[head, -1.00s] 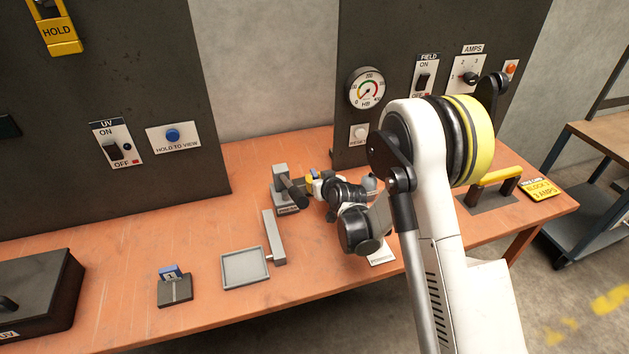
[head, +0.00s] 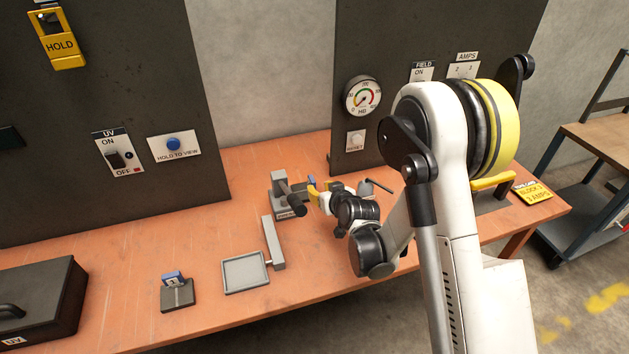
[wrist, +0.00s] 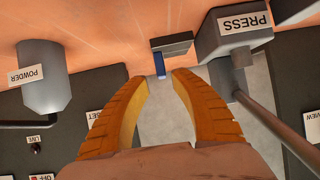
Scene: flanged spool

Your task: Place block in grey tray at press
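In the wrist view, my gripper (wrist: 164,76) has its two orange fingers apart, with a gap between the tips. A dark grey block-like piece with a narrow blue face (wrist: 159,64) shows just beyond the tips; I cannot tell whether they touch it. In the head view, my gripper (head: 314,191) is just right of the press (head: 283,190), and my arm hides much of that spot. The press also shows in the wrist view (wrist: 229,40). The empty grey tray (head: 245,287) lies in front of the press. A small blue-topped block (head: 172,278) sits on a dark stand at left.
A long grey bar (head: 273,242) stands beside the tray. A grey POWDER container (wrist: 40,85) is left in the wrist view. A dark UV box (head: 40,300) sits at the left. The table between the box and the blue-topped block is clear.

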